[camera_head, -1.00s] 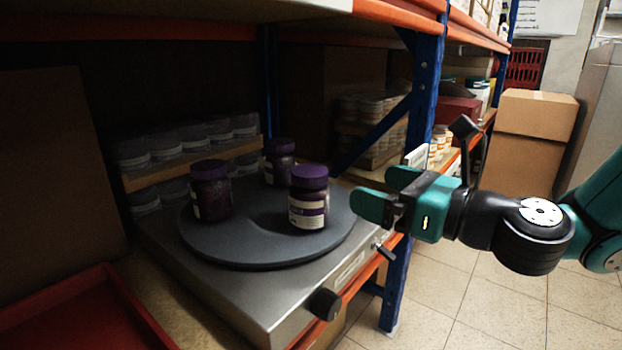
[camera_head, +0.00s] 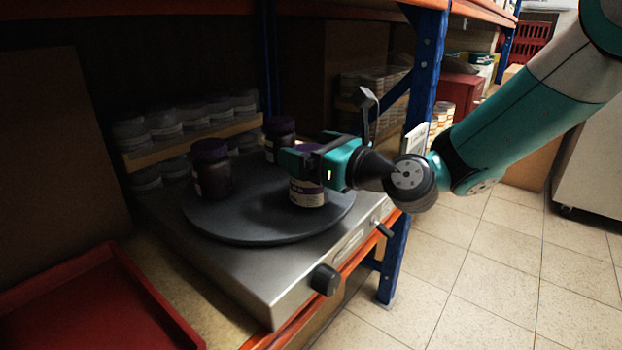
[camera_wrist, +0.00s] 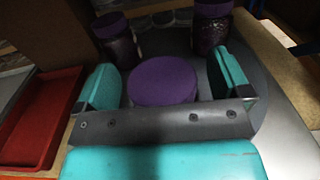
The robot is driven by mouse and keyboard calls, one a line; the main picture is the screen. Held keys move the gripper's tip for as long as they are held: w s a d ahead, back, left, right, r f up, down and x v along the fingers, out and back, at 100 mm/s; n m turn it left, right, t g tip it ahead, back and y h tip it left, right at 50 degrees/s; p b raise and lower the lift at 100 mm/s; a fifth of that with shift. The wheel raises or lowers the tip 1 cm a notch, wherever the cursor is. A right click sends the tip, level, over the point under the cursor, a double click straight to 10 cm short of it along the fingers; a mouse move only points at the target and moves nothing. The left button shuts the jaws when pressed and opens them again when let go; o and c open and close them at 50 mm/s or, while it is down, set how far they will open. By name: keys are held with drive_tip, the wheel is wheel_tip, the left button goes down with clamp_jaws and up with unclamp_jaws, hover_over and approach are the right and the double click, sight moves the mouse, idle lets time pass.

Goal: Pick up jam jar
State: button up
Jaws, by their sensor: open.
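Three jars with purple lids stand on a dark round turntable (camera_head: 240,226). The front right jam jar (camera_head: 308,194) has a pale label and is partly hidden by my gripper (camera_head: 300,158) in the head view. In the wrist view my gripper (camera_wrist: 165,82) is open, with one teal finger on each side of that jar's purple lid (camera_wrist: 163,82). I cannot tell if the fingers touch the lid. A second jar (camera_head: 211,170) stands to the left and a third jar (camera_head: 280,139) stands behind; the wrist view shows both beyond the fingers.
The turntable sits on a steel base (camera_head: 262,282) with a black knob (camera_head: 325,279). A red tray (camera_head: 95,305) lies at the lower left. Stacked clear tubs (camera_head: 185,122) stand behind. A blue shelf post (camera_head: 422,75) rises close to my arm, under an orange shelf beam.

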drive_tip(key=shift+w+a, duration=0.1)
drive_tip(key=shift+a, duration=0.05)
drive_tip(key=shift+c, duration=0.3)
clamp_jaws()
drive_tip(key=shift+r, duration=0.1)
drive_tip(key=shift+r, duration=0.15)
drive_tip(key=shift+r+p, duration=0.55)
drive_tip(key=shift+p, duration=0.1)
wheel_tip(320, 180, up, 3)
drive_tip(key=shift+f+p, duration=0.2)
drive_tip(key=shift+p, duration=0.95)
drive_tip(key=b+v, duration=0.9)
drive_tip(key=v, duration=0.9)
drive_tip(key=shift+f, duration=0.3)
